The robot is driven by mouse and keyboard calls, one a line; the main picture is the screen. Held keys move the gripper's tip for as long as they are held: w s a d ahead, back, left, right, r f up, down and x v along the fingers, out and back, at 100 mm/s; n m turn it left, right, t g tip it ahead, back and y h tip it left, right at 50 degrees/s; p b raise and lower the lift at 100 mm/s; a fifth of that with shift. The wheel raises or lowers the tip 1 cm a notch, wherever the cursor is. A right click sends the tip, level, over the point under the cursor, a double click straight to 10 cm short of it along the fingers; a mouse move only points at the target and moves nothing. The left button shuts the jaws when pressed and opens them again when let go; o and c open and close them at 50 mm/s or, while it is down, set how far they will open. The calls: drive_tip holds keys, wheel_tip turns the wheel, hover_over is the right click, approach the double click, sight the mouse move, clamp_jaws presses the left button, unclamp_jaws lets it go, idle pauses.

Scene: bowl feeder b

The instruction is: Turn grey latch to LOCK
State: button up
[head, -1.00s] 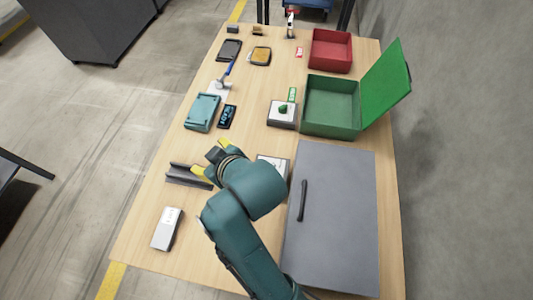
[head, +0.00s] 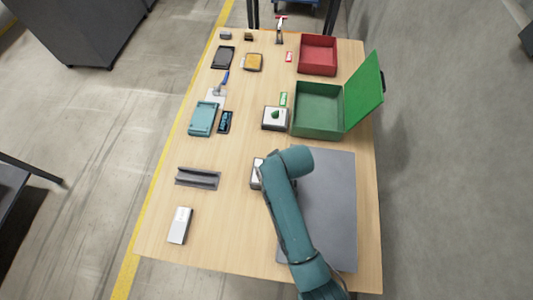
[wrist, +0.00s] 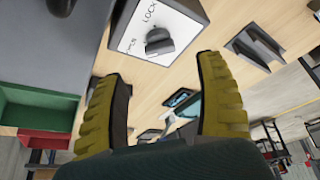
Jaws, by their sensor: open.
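The grey latch (wrist: 159,42) is a small dark grey knob on a white-faced box (wrist: 185,25) marked LOCK and OPEN, ahead of my gripper in the wrist view. Its raised bar appears to lie nearer the OPEN mark than the LOCK mark. In the head view the latch box (head: 256,174) shows only as a sliver, and my arm hides the latch. My gripper (wrist: 163,65) is open and empty, with its yellow fingers apart and the knob beyond the gap between them, not touched. My arm hides the gripper in the head view.
A grey panel (head: 330,205) lies right of the latch box. A grey channel piece (head: 198,178) and white box (head: 180,225) lie left. The box with a green knob (head: 275,117), open green box (head: 320,120) and red box (head: 317,55) stand farther back. Bare table lies left of the latch.

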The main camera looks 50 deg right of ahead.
drive_tip(key=b+x, duration=0.2)
drive_tip(key=x, duration=0.5)
drive_tip(key=shift+w, duration=0.1)
drive_tip(key=c, duration=1.2)
